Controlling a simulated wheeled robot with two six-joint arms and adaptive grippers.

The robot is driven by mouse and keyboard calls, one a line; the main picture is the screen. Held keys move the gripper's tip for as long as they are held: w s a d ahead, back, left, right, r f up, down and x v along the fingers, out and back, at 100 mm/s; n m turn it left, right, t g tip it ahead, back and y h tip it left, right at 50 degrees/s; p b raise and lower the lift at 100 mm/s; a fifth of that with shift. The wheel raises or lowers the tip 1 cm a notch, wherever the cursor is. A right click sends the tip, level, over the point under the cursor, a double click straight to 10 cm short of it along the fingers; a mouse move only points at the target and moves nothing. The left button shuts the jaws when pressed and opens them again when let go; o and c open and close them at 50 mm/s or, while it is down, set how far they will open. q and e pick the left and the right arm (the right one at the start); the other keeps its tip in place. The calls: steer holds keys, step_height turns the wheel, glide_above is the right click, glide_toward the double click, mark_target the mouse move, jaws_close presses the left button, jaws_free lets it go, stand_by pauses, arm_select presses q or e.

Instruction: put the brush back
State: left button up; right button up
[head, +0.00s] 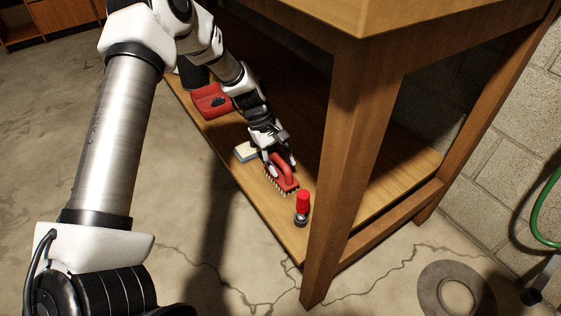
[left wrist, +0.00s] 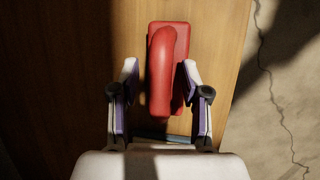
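The red brush (head: 286,182), with pale bristles along its edge, is at the front end of the lower wooden shelf. In the left wrist view its red handle (left wrist: 162,70) lies lengthwise between my fingers. My left gripper (head: 280,164) reaches down over the brush. In the left wrist view the left gripper (left wrist: 161,70) is open, with one finger on each side of the handle and a gap visible on both sides. Bristles are hidden in the wrist view. My right gripper is not in view.
A small red-capped object (head: 302,203) stands just right of the brush. A pale block (head: 245,151) lies to the left, and a red case (head: 211,101) farther back. The table leg (head: 341,180) rises close to the right. The shelf (head: 225,146) has bare room along its edge.

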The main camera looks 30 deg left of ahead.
arm_select(q)
steer(key=p+v, duration=0.8)
steer(key=v, duration=0.4)
steer(key=shift+r, duration=0.1)
